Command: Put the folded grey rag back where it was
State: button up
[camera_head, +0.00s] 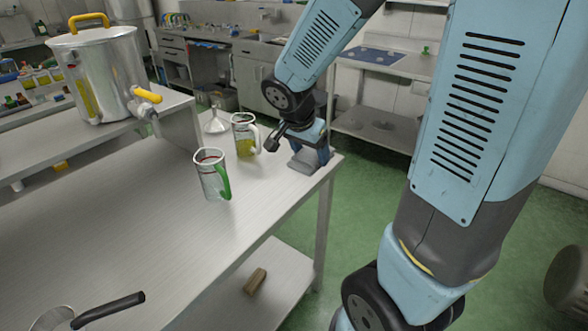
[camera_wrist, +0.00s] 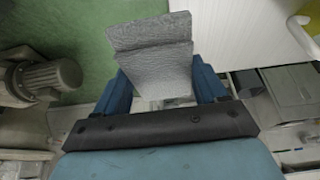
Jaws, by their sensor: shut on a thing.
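The folded grey rag (camera_wrist: 155,62) is between the two blue fingers of my gripper (camera_wrist: 160,88) in the wrist view. In the head view my gripper (camera_head: 312,158) is over the far right corner of the steel table (camera_head: 120,215), with the grey rag (camera_head: 303,162) low between its fingers. The gripper is shut on the rag. The rag is at or just above the table top; I cannot tell whether it touches.
A green-handled jug (camera_head: 212,178) and a jug with yellow-green liquid (camera_head: 244,138) stand left of my gripper, near a funnel (camera_head: 215,123). A steel pot (camera_head: 97,75) stands farther left. A pan (camera_head: 55,318) is at the front. A brown block (camera_head: 256,281) lies on the lower shelf.

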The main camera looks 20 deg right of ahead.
jog(key=w+f, duration=0.3)
jog(key=w, duration=0.1)
jog(key=w+f, duration=0.3)
jog(key=w, duration=0.1)
jog(key=w+f, duration=0.3)
jog(key=w, duration=0.1)
jog(key=shift+w+d, duration=0.3)
jog(key=shift+d, duration=0.1)
jog(key=shift+w+f, duration=0.1)
jog(key=shift+f, duration=0.1)
jog(key=shift+w+f, duration=0.15)
jog(key=shift+f, duration=1.45)
jog(key=shift+f, duration=0.1)
jog(key=o, duration=1.2)
